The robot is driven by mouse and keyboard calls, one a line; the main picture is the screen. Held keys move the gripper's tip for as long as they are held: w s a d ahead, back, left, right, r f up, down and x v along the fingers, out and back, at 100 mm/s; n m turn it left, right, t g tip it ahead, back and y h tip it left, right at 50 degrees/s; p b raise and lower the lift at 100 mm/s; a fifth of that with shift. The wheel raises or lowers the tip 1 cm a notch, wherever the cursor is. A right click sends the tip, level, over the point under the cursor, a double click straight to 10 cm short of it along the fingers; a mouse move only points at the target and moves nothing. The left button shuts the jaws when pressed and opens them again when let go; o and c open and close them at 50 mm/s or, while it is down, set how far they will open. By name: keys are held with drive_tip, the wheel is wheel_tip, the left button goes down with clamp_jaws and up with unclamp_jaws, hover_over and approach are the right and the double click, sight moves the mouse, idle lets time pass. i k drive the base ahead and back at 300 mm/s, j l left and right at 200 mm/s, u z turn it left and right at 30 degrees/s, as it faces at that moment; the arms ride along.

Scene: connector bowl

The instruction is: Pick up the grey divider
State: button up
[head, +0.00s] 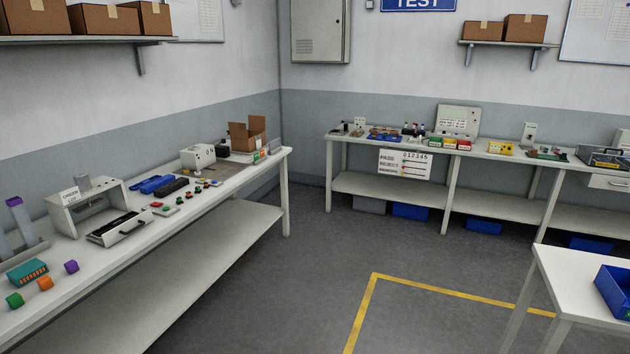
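I cannot pick out a grey divider with certainty. The dark open-topped tray (607,157) at the far right of the back bench has something inside that is too small to make out.
The long left bench (150,232) carries coloured blocks, small parts and an open cardboard box (247,134). The back bench (480,152) holds several instruments. A white table (565,285) with a blue bin (614,290) stands front right. The grey floor between is clear, with yellow tape (440,288).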

sight(276, 143)
drive_tip(key=i+z, duration=0.1)
drive_tip(key=i, duration=0.85)
drive_tip(key=i+j, duration=0.15)
drive_tip(key=i, duration=1.25)
drive_tip(key=i+l+u, duration=0.15)
drive_tip(key=i, duration=0.35)
drive_tip(key=i+l, duration=0.15)
drive_tip(key=i, duration=0.3)
drive_tip(key=i+l+u, duration=0.1)
drive_tip(key=i, duration=0.35)
drive_tip(key=i+u, duration=0.4)
drive_tip(key=i+l+u, duration=0.1)
drive_tip(key=i+u, duration=0.35)
drive_tip(key=i, duration=0.2)
drive_tip(key=i+l+u, duration=0.25)
drive_tip(key=i+u, duration=0.15)
drive_tip(key=i+l+u, duration=0.45)
drive_tip(key=i, duration=0.1)
